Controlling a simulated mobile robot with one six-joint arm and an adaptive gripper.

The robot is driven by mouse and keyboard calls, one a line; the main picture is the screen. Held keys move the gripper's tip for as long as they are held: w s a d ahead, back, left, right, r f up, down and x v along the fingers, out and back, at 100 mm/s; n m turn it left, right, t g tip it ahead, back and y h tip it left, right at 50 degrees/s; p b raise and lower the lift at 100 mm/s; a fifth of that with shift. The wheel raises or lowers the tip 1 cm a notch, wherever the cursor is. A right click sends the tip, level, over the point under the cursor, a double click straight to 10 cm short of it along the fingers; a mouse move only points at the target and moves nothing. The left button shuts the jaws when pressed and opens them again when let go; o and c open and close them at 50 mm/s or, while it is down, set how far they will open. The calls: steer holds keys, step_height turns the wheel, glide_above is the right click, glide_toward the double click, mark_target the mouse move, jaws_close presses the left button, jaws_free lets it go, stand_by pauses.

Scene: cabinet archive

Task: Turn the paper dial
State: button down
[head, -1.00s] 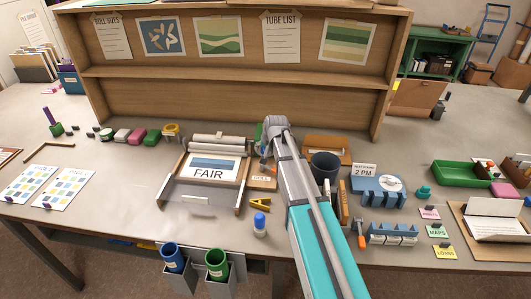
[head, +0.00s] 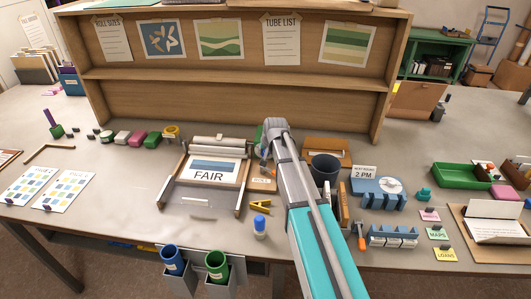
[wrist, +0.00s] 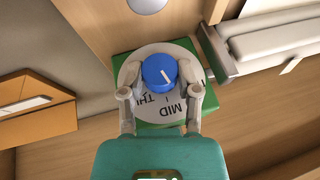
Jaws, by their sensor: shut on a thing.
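The paper dial (wrist: 190,93) is a white disc with black lettering, "MID" among it. It has a blue knob (wrist: 159,73) with a pale pointer line and sits on a green base (wrist: 208,97). My gripper (wrist: 159,76) has one finger on each side of the knob and is shut on it; the exact contact is hard to see. In the head view, my gripper (head: 266,152) is at the back of the table, below the wooden shelf.
A printing frame with a "FAIR" sheet (head: 209,177) stands close left of my gripper. A dark cup (head: 325,168) and an orange-brown box (head: 327,147) are close on the right. The wooden shelf (head: 230,105) rises behind.

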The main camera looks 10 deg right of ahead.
steer(key=shift+h, duration=0.3)
steer(key=shift+a+g+h, duration=0.15)
steer(key=shift+g+h, duration=0.15)
steer(key=shift+h, duration=0.3)
steer(key=h, duration=0.1)
steer(key=n+g+h, duration=0.1)
steer(key=shift+a+f+h, duration=0.15)
steer(key=shift+h, duration=0.25)
steer(key=h+b, duration=0.1)
steer(key=h, duration=0.1)
steer(key=shift+a+f+n+g+h, duration=0.1)
steer(key=shift+n+g+h, duration=0.2)
steer(key=shift+g, duration=0.1)
steer(key=shift+h+b, duration=0.5)
steer(key=shift+c, duration=1.6)
jaws_free()
steer(key=shift+w, duration=0.1)
